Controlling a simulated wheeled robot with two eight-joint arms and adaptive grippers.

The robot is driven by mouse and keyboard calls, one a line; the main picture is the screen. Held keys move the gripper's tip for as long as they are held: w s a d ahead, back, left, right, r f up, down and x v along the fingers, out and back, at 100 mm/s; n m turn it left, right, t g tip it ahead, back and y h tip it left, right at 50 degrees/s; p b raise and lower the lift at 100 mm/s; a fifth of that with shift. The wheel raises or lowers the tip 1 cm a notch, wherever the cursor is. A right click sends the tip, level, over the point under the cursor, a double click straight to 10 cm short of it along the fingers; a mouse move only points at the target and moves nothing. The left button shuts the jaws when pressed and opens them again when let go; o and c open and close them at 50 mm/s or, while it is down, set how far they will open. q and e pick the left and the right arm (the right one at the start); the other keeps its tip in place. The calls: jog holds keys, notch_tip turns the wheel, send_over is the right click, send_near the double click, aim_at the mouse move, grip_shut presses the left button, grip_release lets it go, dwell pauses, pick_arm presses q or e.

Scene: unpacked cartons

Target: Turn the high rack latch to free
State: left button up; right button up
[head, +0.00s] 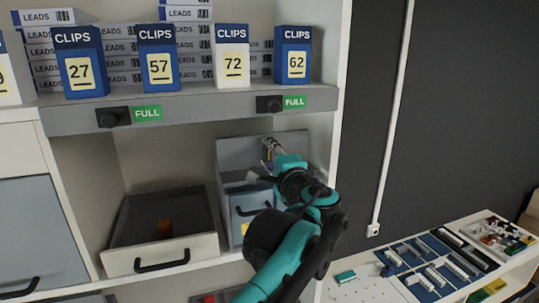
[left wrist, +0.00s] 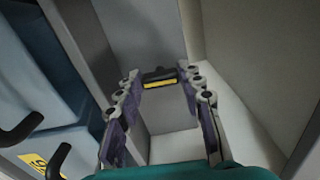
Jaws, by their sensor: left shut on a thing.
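My left gripper (head: 268,150) reaches into the lower rack bay, in front of an upright grey panel (head: 232,151). In the left wrist view its two fingers (left wrist: 159,80) close on the ends of a small black latch piece (left wrist: 158,74) with a yellow strip along its front edge. The piece lies crosswise between the fingertips. In the head view the gripper hides most of it, so how far it is turned cannot be told there. My right gripper is in neither view.
A blue-grey drawer box (head: 248,205) stands below my gripper. An open drawer (head: 162,241) is at its left. Above, the shelf edge carries black knobs (head: 270,104) with green FULL labels (head: 295,102) and CLIPS boxes (head: 231,57). A side table (head: 350,289) holds small parts.

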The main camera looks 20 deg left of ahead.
pick_arm(q)
jog(key=shift+n, duration=0.3)
dwell(0.4)
jog(key=o, duration=1.2)
